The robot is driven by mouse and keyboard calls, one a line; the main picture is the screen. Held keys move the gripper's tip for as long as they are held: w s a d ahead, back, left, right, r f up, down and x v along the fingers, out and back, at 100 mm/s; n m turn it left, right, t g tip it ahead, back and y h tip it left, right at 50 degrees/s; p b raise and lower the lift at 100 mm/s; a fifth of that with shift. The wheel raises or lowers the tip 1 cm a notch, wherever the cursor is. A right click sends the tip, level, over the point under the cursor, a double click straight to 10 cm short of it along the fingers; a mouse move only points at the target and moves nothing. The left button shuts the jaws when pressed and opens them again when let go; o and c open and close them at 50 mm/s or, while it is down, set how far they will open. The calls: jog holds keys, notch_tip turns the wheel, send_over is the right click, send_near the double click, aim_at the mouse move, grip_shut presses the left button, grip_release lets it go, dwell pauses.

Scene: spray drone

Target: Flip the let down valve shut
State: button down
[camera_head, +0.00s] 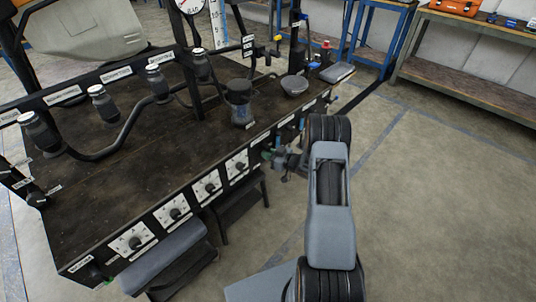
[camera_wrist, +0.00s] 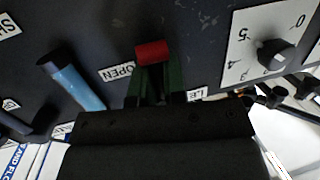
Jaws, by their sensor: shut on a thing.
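A red valve handle (camera_wrist: 152,51) shows in the wrist view on the dark front panel. A label reading "OPEN" (camera_wrist: 117,72) is just left of it. A partly hidden label beginning "LE" (camera_wrist: 198,94) is to the right of my fingers. My gripper (camera_wrist: 155,78) is shut on the red handle, with its dark green fingers on either side of it. In the head view my gripper (camera_head: 271,156) reaches the front edge of the dark bench; the red handle cannot be made out there.
A blue handle (camera_wrist: 77,82) sticks out left of my fingers. A white dial plate with a black knob (camera_wrist: 275,54) is to the right. The dark bench (camera_head: 130,165) carries several bottles (camera_head: 158,84) and a cup (camera_head: 240,103). The floor (camera_head: 430,190) to the right is clear.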

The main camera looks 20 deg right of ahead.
jog(key=c, duration=1.2)
grip_release()
jog(key=shift+r, duration=0.1)
jog(key=shift+p+v, duration=1.1)
jog(key=shift+v, duration=5.75)
